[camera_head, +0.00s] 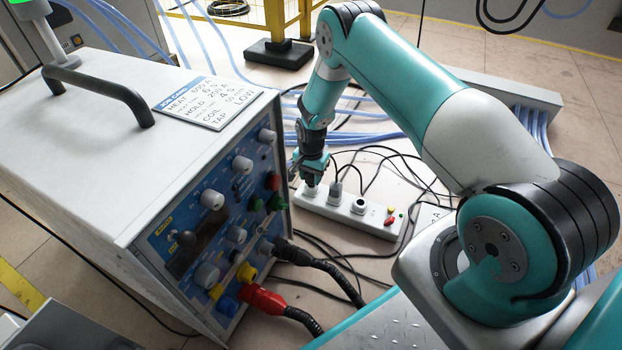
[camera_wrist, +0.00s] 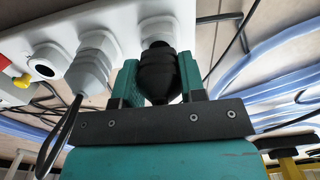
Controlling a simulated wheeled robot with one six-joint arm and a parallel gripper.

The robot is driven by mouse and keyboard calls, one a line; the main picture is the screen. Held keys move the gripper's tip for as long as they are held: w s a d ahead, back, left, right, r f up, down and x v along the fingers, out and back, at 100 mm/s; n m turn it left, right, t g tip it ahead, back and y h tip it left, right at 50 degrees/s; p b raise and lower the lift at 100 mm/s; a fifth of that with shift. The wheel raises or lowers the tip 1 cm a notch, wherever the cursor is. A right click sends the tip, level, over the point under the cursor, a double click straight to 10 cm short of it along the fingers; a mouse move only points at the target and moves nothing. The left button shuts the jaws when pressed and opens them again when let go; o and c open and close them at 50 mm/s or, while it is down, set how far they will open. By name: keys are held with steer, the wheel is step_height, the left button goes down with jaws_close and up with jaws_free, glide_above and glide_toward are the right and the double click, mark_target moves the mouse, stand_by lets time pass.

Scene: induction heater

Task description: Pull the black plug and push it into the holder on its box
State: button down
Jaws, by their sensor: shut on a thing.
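The black plug (camera_wrist: 160,75) sits between the two teal fingers of my gripper (camera_wrist: 159,68) in the wrist view. Its tip meets a grey round socket (camera_wrist: 160,28) on the white socket box (camera_wrist: 125,10); how deep it sits I cannot tell. My gripper is shut on it. In the head view my gripper (camera_head: 313,166) is low over the left end of the socket box (camera_head: 378,224), and it hides most of the plug. In the middle of the box is a grey plug (camera_head: 336,190), also in the wrist view (camera_wrist: 92,68). Beside it is an open round socket (camera_head: 358,206).
The induction heater (camera_head: 205,225) with knobs and sockets stands close to the left of my gripper. A red connector (camera_head: 263,299) and a black connector (camera_head: 290,253) stick out from its front. Black cables and blue hoses (camera_head: 375,137) lie on the floor around the box.

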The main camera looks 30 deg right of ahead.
steer(key=shift+r+p, duration=1.7)
steer(key=shift+r, duration=0.5)
steer(key=shift+r, duration=0.1)
